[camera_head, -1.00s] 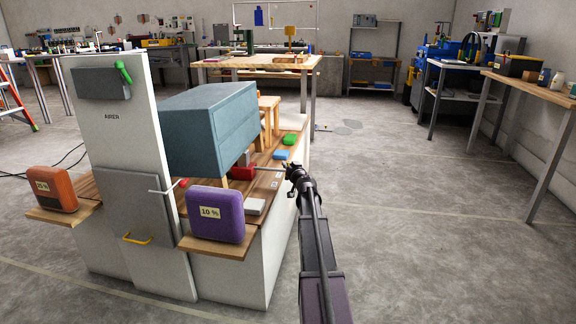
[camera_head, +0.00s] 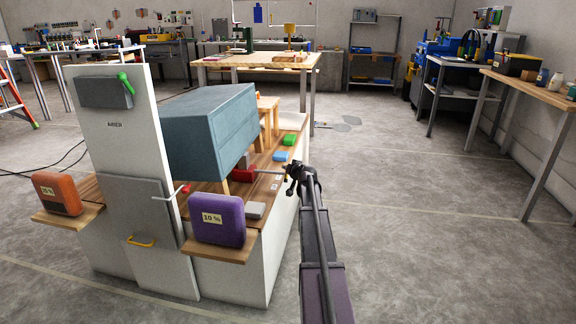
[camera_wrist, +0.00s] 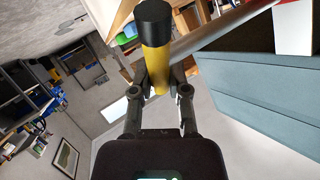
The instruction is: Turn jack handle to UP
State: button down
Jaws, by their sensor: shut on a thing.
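The red jack (camera_head: 243,174) is low beside a large blue-grey box (camera_head: 212,130), on the wooden top of the bench. A thin rod runs right from the jack to my gripper (camera_head: 291,174). In the wrist view, the jack handle (camera_wrist: 155,58) has a yellow grip with a black end, and a grey rod (camera_wrist: 222,32) leads from it to the upper right. My gripper's fingers (camera_wrist: 158,88) are closed on either side of the yellow grip. The blue-grey box also fills the right of the wrist view (camera_wrist: 255,95). No UP mark is readable.
A white panel (camera_head: 112,150) marked AIRER stands at the left, with a green handle (camera_head: 125,82). A purple 10 % block (camera_head: 216,217) and an orange block (camera_head: 58,194) sit on side shelves. Green and blue blocks lie behind the jack. The floor right of my arm is clear.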

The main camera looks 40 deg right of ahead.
jog(key=g+p, duration=0.1)
jog(key=m+g+y+p, duration=0.1)
jog(key=g+y+p, duration=0.1)
jog(key=p, duration=0.1)
jog(key=shift+w+d+f+m, duration=0.1)
jog(key=shift+w+d+m, duration=0.2)
jog(key=shift+w+d, duration=0.1)
jog(key=shift+f+m+g+y+p, duration=0.35)
jog(key=shift+g+y+p, duration=0.2)
jog(key=shift+g+y, duration=0.15)
jog(key=shift+f+m+g+y+p, duration=0.35)
jog(key=shift+g+y+p, duration=0.15)
jog(key=shift+g+y, duration=0.15)
jog(key=c, duration=0.6)
grip_release()
jog(key=shift+s, duration=0.1)
jog(key=shift+a, duration=0.1)
